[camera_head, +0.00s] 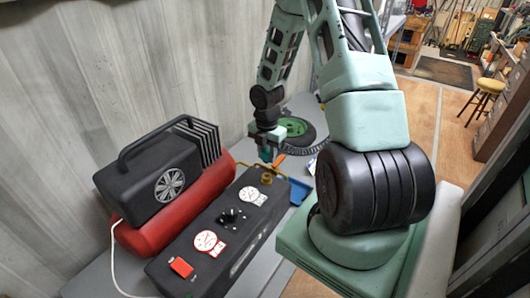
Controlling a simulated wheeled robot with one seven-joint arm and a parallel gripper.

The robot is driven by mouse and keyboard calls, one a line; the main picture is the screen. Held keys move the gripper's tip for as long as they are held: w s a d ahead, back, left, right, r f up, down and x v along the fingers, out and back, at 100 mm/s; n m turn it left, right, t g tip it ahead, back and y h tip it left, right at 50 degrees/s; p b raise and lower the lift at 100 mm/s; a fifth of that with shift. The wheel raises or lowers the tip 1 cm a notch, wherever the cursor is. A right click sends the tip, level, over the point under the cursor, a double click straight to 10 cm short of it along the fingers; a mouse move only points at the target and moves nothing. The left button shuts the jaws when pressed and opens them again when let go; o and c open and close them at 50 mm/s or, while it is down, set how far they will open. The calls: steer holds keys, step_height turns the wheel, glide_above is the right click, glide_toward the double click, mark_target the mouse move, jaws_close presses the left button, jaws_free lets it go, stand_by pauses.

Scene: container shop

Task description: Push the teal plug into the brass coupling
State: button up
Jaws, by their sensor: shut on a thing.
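My gripper (267,146) is at the far end of the workbench, pointing down. It is shut on the teal plug (266,155), which shows only as a small teal piece below the fingers. The brass coupling (266,179) is on the far end of the black control box, just below the plug in the picture. The plug appears to be above the coupling. At this size I cannot tell whether they touch or how well they line up.
The black control box (204,270) has gauges, a knob and a red switch. A red-and-black compressor (150,235) stands left of it, against the corrugated wall. A blue tray (300,193), a green reel (310,132) and a dark coiled hose lie near the bench's far end.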

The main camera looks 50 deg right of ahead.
mark_target(267, 176)
steer(key=shift+f, duration=0.1)
step_height(267, 176, down, 6)
steer(key=b, duration=0.6)
steer(key=shift+r+p, duration=0.25)
steer(key=shift+p, duration=0.6)
stand_by(1.8)
steer(key=shift+f+b, duration=0.35)
steer(key=shift+f, duration=0.3)
stand_by(0.4)
steer(key=o, duration=1)
step_height(267, 176, up, 18)
steer(key=shift+f+b, duration=0.25)
steer(key=shift+b, duration=0.15)
